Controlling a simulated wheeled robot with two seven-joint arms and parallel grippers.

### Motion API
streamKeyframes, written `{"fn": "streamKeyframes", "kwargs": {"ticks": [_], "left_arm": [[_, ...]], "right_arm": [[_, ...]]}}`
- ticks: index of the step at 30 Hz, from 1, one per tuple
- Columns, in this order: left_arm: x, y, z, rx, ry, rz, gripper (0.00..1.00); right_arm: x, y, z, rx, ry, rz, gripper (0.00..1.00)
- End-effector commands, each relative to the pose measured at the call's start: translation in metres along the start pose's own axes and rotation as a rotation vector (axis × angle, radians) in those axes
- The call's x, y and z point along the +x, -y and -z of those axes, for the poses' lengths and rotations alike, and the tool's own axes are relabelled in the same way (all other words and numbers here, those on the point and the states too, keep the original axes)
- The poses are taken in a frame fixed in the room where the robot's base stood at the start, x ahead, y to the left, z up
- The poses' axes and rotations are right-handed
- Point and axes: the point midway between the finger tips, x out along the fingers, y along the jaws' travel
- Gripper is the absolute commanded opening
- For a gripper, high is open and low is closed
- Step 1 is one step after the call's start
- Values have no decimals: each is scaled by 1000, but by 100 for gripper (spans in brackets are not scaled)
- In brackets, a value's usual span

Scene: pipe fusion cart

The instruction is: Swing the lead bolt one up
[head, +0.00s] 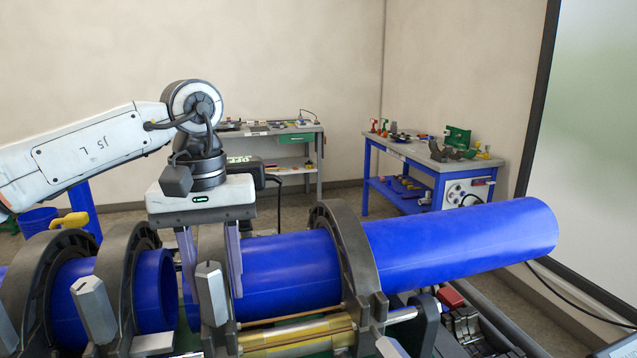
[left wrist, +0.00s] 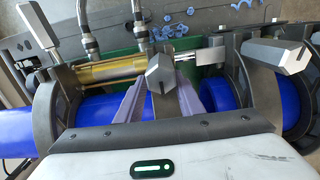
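My left gripper (head: 212,290) points down over the clamp row of the pipe cart, fingers spread. A grey faceted bolt head (head: 210,294) shows between its fingers; in the left wrist view this bolt head (left wrist: 164,75) lies between the fingertips (left wrist: 161,85), with no clear grip on it. Other similar bolt heads are one to the left (head: 93,308) and one at the front right (head: 390,347). Which is the lead bolt I cannot tell. The dark clamp rings (head: 345,245) surround the blue pipe (head: 460,245). My right gripper is out of view.
A shorter blue pipe end (head: 155,290) sits in the left clamps, with a gap before the long pipe. A brass-coloured cylinder (head: 300,335) runs along the cart front. A blue workbench (head: 425,160) and a grey bench (head: 270,131) stand behind, apart from the cart.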

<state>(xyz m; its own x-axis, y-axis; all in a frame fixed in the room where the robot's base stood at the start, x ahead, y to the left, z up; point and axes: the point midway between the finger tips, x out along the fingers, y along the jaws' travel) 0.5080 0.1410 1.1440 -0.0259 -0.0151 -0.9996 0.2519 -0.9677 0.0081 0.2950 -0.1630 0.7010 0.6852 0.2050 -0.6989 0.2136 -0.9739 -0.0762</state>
Motion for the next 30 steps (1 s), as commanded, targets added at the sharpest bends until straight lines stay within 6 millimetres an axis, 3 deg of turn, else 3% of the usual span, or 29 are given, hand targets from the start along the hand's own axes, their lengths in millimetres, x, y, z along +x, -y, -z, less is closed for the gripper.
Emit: {"fn": "streamKeyframes", "kwargs": {"ticks": [1, 10, 19, 30], "left_arm": [[-1, 8, 18, -33, -49, 4, 48], [1, 11, 17, -36, -44, 9, 98], [-4, 5, 14, -27, -43, 7, 100], [-41, 5, 12, -27, -43, 6, 100]], "right_arm": [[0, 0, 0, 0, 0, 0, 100], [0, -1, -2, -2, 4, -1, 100], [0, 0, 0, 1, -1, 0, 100], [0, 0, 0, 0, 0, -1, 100]]}}
